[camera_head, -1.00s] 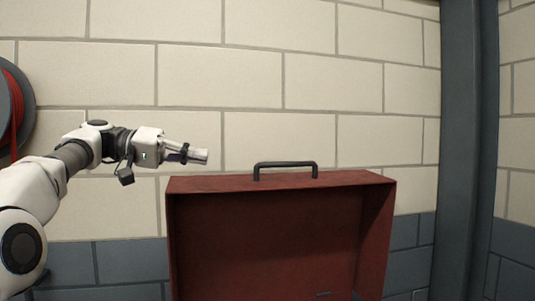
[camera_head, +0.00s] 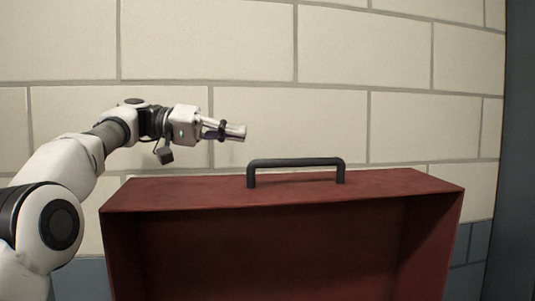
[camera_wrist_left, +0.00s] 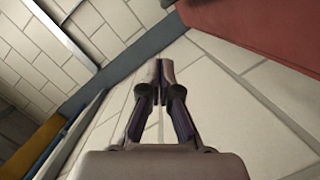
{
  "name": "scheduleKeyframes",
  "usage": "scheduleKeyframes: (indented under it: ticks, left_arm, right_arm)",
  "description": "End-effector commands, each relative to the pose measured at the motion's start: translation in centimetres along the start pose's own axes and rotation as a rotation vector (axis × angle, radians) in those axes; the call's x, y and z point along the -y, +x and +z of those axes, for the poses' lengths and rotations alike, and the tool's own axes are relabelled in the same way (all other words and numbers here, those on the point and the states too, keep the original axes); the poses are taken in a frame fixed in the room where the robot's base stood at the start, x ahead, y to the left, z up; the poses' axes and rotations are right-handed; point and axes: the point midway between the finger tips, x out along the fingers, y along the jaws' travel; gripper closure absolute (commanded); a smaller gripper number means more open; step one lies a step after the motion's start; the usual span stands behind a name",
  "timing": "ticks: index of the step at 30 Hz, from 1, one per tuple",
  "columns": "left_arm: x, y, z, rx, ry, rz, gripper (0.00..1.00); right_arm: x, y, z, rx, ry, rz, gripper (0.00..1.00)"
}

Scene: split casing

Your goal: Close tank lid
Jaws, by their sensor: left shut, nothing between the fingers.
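The tank lid (camera_head: 280,245) is a raised red, box-like shell, with its hollow inner side facing me in the head view. A black bar handle (camera_head: 296,163) stands on its top edge. My left gripper (camera_head: 243,132) is shut and empty, above the lid's top edge and just left of the handle, apart from both. In the left wrist view the closed fingers (camera_wrist_left: 160,66) point toward the wall, and a red surface (camera_wrist_left: 255,32) shows at the upper right. The lower part of the lid and the tank body are out of view. My right gripper is not in view.
A pale block wall (camera_head: 210,45) with a blue-grey lower band (camera_head: 75,280) stands behind the lid. A dark post (camera_head: 519,150) stands at the right edge. The space above the lid and handle is clear.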

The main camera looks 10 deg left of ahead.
Motion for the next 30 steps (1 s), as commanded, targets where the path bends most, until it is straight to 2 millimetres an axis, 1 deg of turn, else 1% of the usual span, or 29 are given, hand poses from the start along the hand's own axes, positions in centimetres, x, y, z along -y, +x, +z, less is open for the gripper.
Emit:
scheduleKeyframes:
  ticks: [1, 8, 9, 12, 18, 30]
  left_arm:
    - [0.1, 1.2, 0.2, 0.004, -0.004, -0.001, 1.0]
    - [0.1, 6.3, 0.0, 0.004, -0.004, -0.002, 1.0]
    - [0.3, 6.2, 0.8, 0.001, -0.005, 0.001, 1.0]
    - [0.3, 6.5, 2.2, 0.0, -0.005, 0.0, 1.0]
    - [0.1, 6.9, 3.7, 0.0, -0.003, 0.0, 1.0]
    - [0.2, 7.0, 4.0, 0.001, -0.002, -0.001, 1.0]
  right_arm:
    - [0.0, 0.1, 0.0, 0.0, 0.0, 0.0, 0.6]
    - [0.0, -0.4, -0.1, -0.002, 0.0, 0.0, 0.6]
    - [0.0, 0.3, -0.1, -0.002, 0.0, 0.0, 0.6]
    - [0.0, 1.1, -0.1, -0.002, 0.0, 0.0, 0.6]
    - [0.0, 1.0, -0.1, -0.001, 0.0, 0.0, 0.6]
    - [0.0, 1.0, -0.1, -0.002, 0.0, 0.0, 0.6]
